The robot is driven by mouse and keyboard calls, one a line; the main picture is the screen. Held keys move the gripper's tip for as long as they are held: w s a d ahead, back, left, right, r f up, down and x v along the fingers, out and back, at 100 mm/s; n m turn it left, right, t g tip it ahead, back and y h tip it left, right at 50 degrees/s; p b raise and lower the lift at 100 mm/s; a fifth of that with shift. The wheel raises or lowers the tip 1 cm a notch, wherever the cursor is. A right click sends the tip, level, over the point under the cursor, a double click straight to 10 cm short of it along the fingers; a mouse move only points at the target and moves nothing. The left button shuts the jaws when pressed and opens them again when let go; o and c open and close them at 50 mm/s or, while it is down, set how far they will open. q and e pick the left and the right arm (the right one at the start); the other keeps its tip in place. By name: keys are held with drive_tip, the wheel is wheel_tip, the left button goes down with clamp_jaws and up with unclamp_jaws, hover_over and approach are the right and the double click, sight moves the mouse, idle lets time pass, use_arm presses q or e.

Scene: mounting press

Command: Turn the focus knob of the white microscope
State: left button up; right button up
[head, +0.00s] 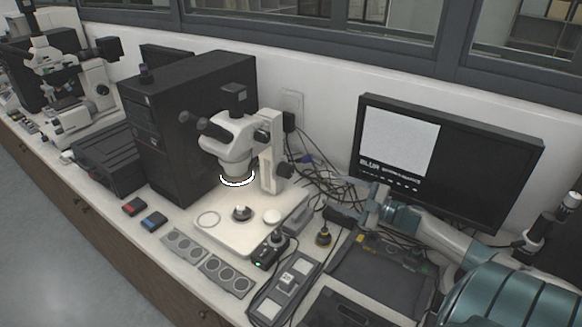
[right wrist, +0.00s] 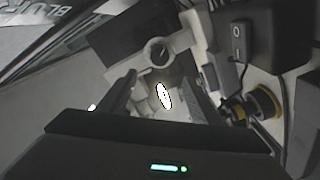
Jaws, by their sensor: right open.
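The white microscope (head: 236,135) stands on its pale base in the middle of the bench, with a lit ring under its head. My left gripper is not in view.
A monitor (head: 445,160) showing a grey picture and the word BLUR stands behind my right arm. Cables (head: 322,172) lie between the microscope and monitor. A small control box (head: 270,248) and a yellow-black item (head: 323,237) stand in front. A black computer tower (head: 180,120) stands left.

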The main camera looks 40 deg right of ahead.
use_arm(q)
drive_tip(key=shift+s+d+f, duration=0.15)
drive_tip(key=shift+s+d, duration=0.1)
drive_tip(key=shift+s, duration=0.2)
use_arm(e)
drive_tip(key=shift+d+r, duration=0.1)
drive_tip(key=shift+d, duration=0.05)
drive_tip(key=p, duration=0.5)
approach(290, 173)
drive_tip(key=x, duration=0.9)
drive_tip(key=shift+d+r, duration=0.1)
drive_tip(key=shift+r, duration=0.1)
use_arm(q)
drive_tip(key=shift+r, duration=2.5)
use_arm(e)
drive_tip(key=shift+x, duration=0.8)
drive_tip(key=shift+f, duration=0.1)
drive_tip(key=c, duration=1.1)
